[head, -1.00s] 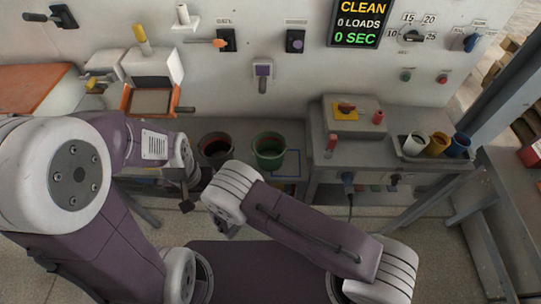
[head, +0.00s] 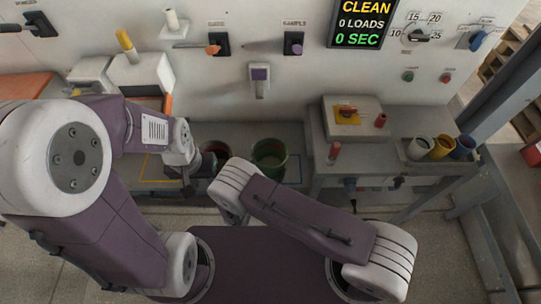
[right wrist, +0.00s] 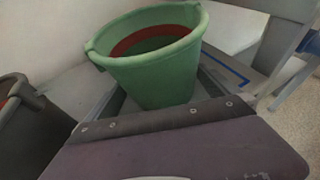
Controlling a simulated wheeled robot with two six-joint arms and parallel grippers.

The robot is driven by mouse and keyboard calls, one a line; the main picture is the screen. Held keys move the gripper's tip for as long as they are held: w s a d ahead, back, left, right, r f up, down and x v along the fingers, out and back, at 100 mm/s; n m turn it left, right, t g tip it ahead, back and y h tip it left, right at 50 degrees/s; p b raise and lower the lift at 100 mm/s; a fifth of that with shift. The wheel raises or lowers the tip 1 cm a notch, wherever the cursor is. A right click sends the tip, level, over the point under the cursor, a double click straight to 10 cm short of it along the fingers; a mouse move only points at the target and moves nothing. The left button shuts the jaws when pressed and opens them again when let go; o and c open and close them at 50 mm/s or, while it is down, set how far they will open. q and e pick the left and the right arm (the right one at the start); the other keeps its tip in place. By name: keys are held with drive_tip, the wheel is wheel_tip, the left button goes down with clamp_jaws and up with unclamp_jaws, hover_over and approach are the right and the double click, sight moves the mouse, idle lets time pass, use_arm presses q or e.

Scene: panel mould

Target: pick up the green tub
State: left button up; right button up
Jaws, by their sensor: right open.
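The green tub (head: 269,157) stands upright on the low grey bench, with a reddish inside. In the right wrist view the green tub (right wrist: 155,72) fills the upper middle, just beyond my right gripper (right wrist: 165,118). That gripper shows as a dark bar with screws on a purple body; it is open, with nothing seen between its jaws. In the head view it is mostly hidden behind my right wrist. I cannot tell whether it touches the tub. My left gripper (head: 188,182) hangs left of the tubs; its jaws are too unclear to read.
A dark tub (head: 216,156) stands close left of the green one and also shows in the right wrist view (right wrist: 28,130). A bench with a switch box (head: 352,117) and several cups (head: 440,147) is to the right. The wall with knobs stands behind.

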drive_tip(key=shift+w+d+f, duration=0.1)
drive_tip(key=shift+w+f, duration=0.3)
drive_tip(key=shift+w, duration=0.2)
drive_tip(key=shift+w+d+f, duration=0.1)
drive_tip(key=shift+w+f, duration=0.25)
drive_tip(key=shift+w, duration=0.25)
drive_tip(key=shift+s+r, duration=0.4)
drive_tip(key=shift+s, duration=0.2)
drive_tip(key=c, duration=0.7)
drive_tip(key=shift+s+r, duration=0.15)
drive_tip(key=shift+s, duration=0.1)
drive_tip(key=c, duration=0.5)
drive_tip(key=shift+w, duration=0.45)
use_arm(q)
drive_tip(key=shift+w+d, duration=0.1)
drive_tip(key=shift+w, duration=0.6)
use_arm(e)
wheel_tip(320, 180, up, 10)
drive_tip(key=shift+s, duration=0.2)
